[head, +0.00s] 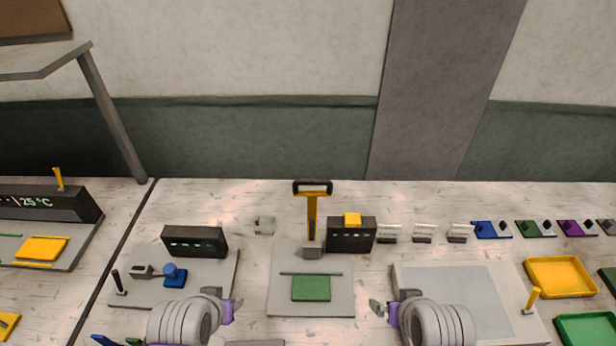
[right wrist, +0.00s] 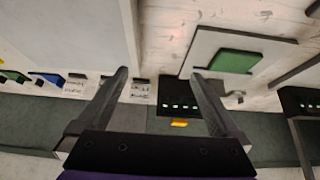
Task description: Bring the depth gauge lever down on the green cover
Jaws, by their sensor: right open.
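The green cover (head: 311,288) lies flat on a light grey plate (head: 340,306) in the middle of the bench; it also shows in the right wrist view (right wrist: 234,61). The depth gauge lever (head: 312,216), yellow with a black handle on top, stands upright at the plate's back edge, raised clear of the cover. My left gripper (head: 228,298) is left of the plate, its fingers apart and empty. My right gripper (head: 392,300) is right of the plate, open and empty; its spread fingers show in the right wrist view (right wrist: 158,75). Neither gripper touches the lever.
A black box (head: 351,238) with a yellow block on top stands right of the lever. Another black box (head: 194,242) and a blue knob (head: 174,276) are at the left. A grey panel (head: 455,290) and a yellow tray (head: 560,277) lie at the right.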

